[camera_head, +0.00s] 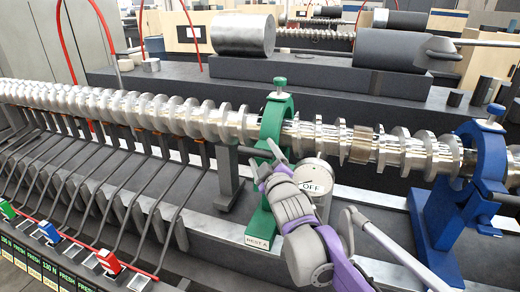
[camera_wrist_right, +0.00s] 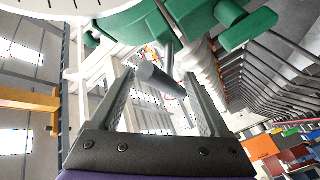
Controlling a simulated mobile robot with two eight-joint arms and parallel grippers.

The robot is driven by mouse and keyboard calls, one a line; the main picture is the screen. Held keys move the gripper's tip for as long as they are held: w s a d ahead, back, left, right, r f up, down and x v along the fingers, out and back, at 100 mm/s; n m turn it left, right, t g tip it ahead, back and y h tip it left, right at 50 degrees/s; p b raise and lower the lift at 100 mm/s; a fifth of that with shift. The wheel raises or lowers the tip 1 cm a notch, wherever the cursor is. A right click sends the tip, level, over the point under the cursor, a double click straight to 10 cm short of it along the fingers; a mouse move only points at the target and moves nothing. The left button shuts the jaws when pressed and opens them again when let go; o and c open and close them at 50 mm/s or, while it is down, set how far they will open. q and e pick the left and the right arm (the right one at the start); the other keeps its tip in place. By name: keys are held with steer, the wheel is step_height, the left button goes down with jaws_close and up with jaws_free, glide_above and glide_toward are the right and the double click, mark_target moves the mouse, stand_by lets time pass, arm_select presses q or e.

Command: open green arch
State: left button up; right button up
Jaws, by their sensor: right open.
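The green arch (camera_head: 272,125) stands around the silver crankshaft-like shaft (camera_head: 215,118) near the middle of the head view. It has a knob (camera_head: 280,83) on top and a base (camera_head: 262,228) labelled "NEST A". My right gripper (camera_head: 264,163) is in front of the arch's near side, below the shaft. In the right wrist view the jaws (camera_wrist_right: 159,78) are open, and the end of a grey rod (camera_wrist_right: 155,75) appears between them. Green arch parts (camera_wrist_right: 145,28) are just beyond. I cannot tell whether a finger touches the rod. My left gripper is not in view.
A blue arch (camera_head: 490,155) stands on the shaft at right. A round "OFF" part (camera_head: 314,178) is close beside my right wrist. Rows of grey bent rods (camera_head: 110,200) fill the left front. Large grey cylinders (camera_head: 243,34) lie on the bench behind.

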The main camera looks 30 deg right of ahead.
steer(key=shift+x, duration=1.6)
jaws_close()
